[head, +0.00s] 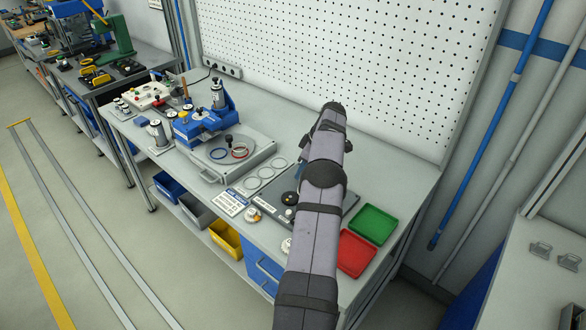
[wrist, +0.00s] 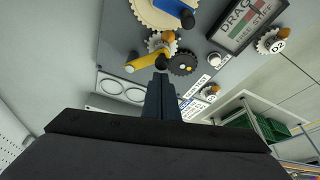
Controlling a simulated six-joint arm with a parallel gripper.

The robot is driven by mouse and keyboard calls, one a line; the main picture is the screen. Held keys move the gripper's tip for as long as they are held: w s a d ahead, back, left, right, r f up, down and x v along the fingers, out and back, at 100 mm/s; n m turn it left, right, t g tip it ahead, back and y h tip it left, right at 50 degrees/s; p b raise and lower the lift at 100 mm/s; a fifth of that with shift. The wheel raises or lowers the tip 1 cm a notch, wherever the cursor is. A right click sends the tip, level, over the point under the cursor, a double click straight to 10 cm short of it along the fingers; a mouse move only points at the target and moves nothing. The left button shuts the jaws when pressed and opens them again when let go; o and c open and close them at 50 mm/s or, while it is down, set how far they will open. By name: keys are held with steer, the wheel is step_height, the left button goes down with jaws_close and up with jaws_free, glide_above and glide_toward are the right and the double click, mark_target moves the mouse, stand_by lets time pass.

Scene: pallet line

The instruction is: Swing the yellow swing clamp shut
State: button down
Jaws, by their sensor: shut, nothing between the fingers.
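In the wrist view the yellow swing clamp (wrist: 150,58) is a short arm lying slantwise on a grey plate, with a tan ball knob at its lower left end. Its upper right end lies by a small cream gear (wrist: 157,41), and a dark gear (wrist: 184,64) is just to the right. My gripper (wrist: 161,76) is shut and empty, its fingertips just below the clamp's middle in the picture. I cannot tell whether they touch it. In the head view my arm hides the clamp and the gripper.
A large cream gear (wrist: 148,13) with a blue arm (wrist: 180,11) over it sits above the clamp. A dark framed sign (wrist: 245,22) and a gear marked D2 (wrist: 270,43) are to the right. Green (head: 371,225) and red (head: 357,253) trays stand at the bench's right end.

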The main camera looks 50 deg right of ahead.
step_height(320, 180, up, 10)
steer(key=p, duration=0.2)
steer(key=shift+p, duration=0.3)
stand_by(0.3)
steer(key=shift+w, duration=0.1)
steer(key=shift+a, duration=0.1)
